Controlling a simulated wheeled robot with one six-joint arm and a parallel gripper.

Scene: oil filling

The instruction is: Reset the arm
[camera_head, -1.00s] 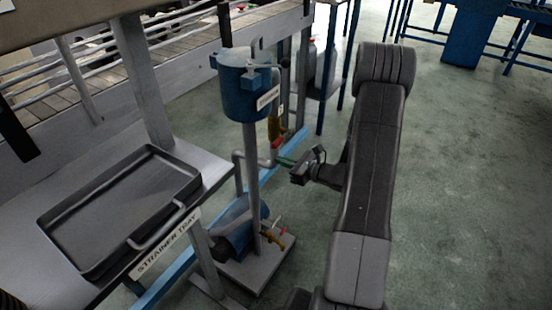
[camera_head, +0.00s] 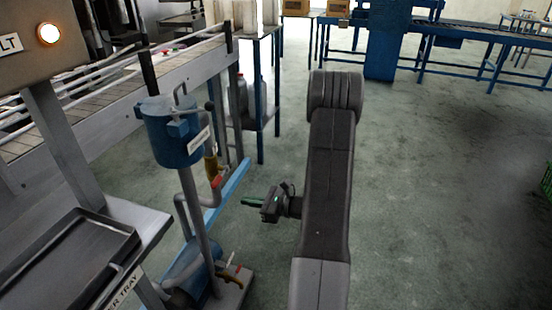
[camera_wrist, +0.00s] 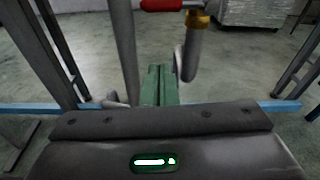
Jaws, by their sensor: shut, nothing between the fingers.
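My gripper (camera_head: 250,203) is at the end of my arm in the head view, right of the blue oil unit and apart from it. In the wrist view its green fingers (camera_wrist: 159,85) are together with nothing between them. The oil unit has a blue tank (camera_head: 172,135) on a grey post, with a red-handled valve (camera_head: 216,181) on a pipe and a blue pump (camera_head: 188,268) low on its base. In the wrist view a red handle (camera_wrist: 160,5) and a grey pipe (camera_wrist: 190,55) with a brass fitting show just beyond the fingers.
A black strainer tray (camera_head: 128,230) lies on a bench at the left. A lit control panel (camera_head: 48,34) is at the upper left, with a conveyor (camera_head: 110,95) behind. Blue-legged tables (camera_head: 470,36) stand at the back. Open floor (camera_head: 430,200) lies to the right.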

